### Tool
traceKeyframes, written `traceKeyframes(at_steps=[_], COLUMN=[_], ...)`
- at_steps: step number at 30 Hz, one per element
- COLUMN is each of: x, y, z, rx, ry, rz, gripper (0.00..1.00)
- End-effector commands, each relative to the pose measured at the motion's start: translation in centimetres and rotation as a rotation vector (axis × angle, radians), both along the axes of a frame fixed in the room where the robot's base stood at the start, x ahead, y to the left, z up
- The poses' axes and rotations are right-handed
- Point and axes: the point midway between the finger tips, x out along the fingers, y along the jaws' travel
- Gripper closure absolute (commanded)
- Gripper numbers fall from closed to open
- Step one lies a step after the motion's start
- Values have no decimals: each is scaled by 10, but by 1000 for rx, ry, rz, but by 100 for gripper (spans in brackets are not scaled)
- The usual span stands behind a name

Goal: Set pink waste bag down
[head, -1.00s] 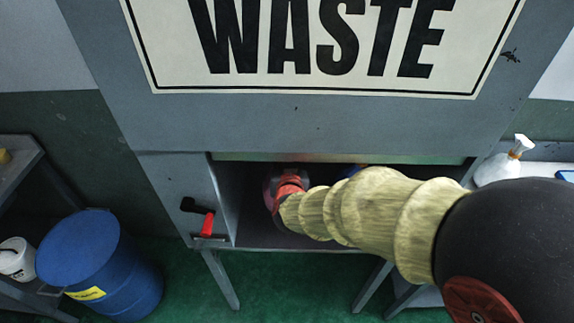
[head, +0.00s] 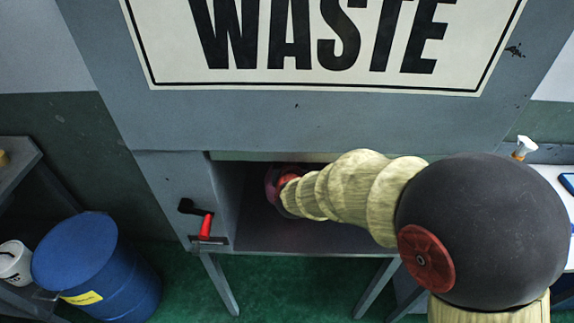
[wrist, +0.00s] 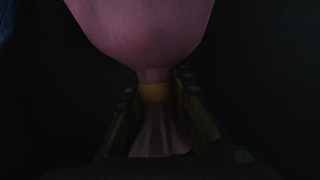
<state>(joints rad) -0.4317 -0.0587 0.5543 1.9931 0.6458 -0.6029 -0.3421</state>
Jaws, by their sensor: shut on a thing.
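The pink waste bag (wrist: 145,35) fills the upper middle of the wrist view, its neck gathered by a yellow band. My gripper (wrist: 155,95) is shut on the neck, one finger on each side of it. In the head view a small part of the pink bag (head: 271,187) shows at the left inside the open compartment, beside my red wrist part. My arm reaches into the compartment, and the fingers are hidden there. The wrist view is too dark to tell whether the bag touches the compartment floor (head: 300,238).
The grey cabinet (head: 300,125) has a large WASTE sign (head: 320,75) above the opening. A red-and-black handle (head: 206,224) sits on its left front. A blue barrel (head: 90,270) stands at the left. A blue thing (wrist: 6,20) shows at the wrist view's left edge.

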Motion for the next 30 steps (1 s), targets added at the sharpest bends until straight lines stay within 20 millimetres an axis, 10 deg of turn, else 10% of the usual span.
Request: traceKeyframes(at_steps=[8, 21, 22, 30], x=[1, 4, 4, 3], y=[0, 0, 0, 0], z=[-44, -48, -48, -48], rx=[-2, -1, -1, -1], ry=[1, -1, 2, 2], rz=[1, 1, 1, 0], gripper=[100, 100, 79, 64])
